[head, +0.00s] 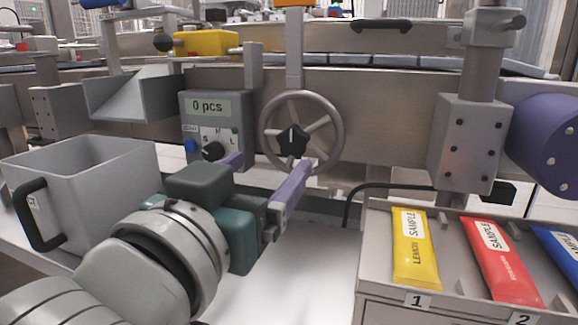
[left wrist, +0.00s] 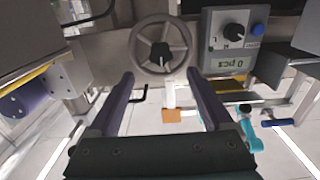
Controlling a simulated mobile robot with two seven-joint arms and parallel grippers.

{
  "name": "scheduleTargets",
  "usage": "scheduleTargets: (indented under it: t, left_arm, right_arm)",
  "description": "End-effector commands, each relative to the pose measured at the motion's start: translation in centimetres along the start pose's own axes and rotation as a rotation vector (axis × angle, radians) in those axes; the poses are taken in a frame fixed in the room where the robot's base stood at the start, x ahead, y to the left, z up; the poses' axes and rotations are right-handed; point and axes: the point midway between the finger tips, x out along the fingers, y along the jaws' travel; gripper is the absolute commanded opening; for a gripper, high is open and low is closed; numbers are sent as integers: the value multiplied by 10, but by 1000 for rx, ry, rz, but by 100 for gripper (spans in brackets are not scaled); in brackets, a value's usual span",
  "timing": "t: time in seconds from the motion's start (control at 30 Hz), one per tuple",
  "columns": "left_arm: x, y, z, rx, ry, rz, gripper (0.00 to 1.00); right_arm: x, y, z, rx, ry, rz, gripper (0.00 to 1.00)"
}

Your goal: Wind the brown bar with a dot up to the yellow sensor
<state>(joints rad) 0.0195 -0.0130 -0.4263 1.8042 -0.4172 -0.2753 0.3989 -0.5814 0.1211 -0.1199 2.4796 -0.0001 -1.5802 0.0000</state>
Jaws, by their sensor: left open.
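A grey handwheel (head: 333,128) with a black star knob (head: 292,141) stands upright on the machine front; it also shows in the left wrist view (left wrist: 136,46). A post rises above it to an orange block (head: 294,3), cut off at the top edge. A yellow block (head: 205,42) sits to the upper left. I cannot make out a brown bar with a dot. My left gripper (head: 268,174) is open and empty, its purple fingers pointing at the wheel from in front and below. In the left wrist view, the wheel shows between and beyond the fingertips (left wrist: 160,76). My right gripper is not in view.
A counter box (head: 208,128) reading "0 pcs" with a knob is left of the wheel. A grey bin (head: 100,180) stands at left. At right, a tray (head: 374,262) holds yellow, red and blue sample sachets.

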Motion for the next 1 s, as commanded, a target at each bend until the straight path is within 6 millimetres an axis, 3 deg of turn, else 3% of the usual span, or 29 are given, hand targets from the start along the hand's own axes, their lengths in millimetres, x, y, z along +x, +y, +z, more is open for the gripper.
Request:
scheduleTargets:
  t: [0.3, 0.5, 0.93, 1.0]
  left_arm:
    - [55, 0, 2, 1, 0, -1, 84]
    - [81, 0, 2, 1, -2, -1, 84]
    - [90, 0, 0, 0, -4, -1, 84]
    - [90, 0, 0, 0, -4, -1, 76]
  right_arm:
    - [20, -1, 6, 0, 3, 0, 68]
    - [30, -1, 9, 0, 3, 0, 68]
    - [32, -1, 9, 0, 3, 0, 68]
    - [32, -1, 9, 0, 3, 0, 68]
